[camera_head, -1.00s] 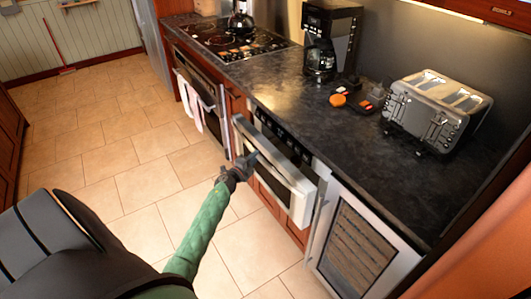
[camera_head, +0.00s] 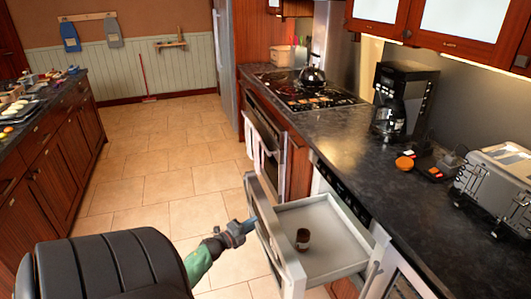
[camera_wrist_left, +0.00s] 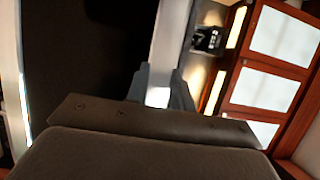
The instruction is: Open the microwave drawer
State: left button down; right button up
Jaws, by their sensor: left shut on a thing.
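The microwave drawer (camera_head: 332,217) stands pulled out below the counter, with its pale inside showing. A small dark jar (camera_head: 303,239) stands in it. My left gripper (camera_head: 250,226) is at the outer side of the drawer front (camera_head: 272,231) and is shut on it. I cannot tell whether the fingers hold a handle or the edge of the front. In the left wrist view the fingers (camera_wrist_left: 161,84) close around a pale strip beside a dark panel. My right gripper is not in view.
The counter (camera_head: 350,137) carries a coffee maker (camera_head: 402,100), a toaster (camera_head: 500,180) and a kettle (camera_head: 312,77) on the cooktop. A towel hangs on the oven (camera_head: 265,125). An island (camera_head: 55,165) stands at left. The tiled floor between is clear.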

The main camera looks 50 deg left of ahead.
pick_arm(q)
jog(key=shift+s+a, duration=0.3)
jog(key=shift+s, duration=0.3)
jog(key=shift+s+a, duration=0.25)
jog(key=shift+s, duration=0.35)
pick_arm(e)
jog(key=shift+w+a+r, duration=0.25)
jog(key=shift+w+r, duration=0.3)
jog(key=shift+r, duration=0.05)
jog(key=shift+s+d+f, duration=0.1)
pick_arm(q)
jog(key=c, duration=1.4)
grip_release()
jog(key=shift+c, duration=0.2)
jog(key=shift+o, duration=1.2)
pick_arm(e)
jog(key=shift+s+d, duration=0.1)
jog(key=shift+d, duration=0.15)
pick_arm(q)
jog(key=shift+s, duration=0.1)
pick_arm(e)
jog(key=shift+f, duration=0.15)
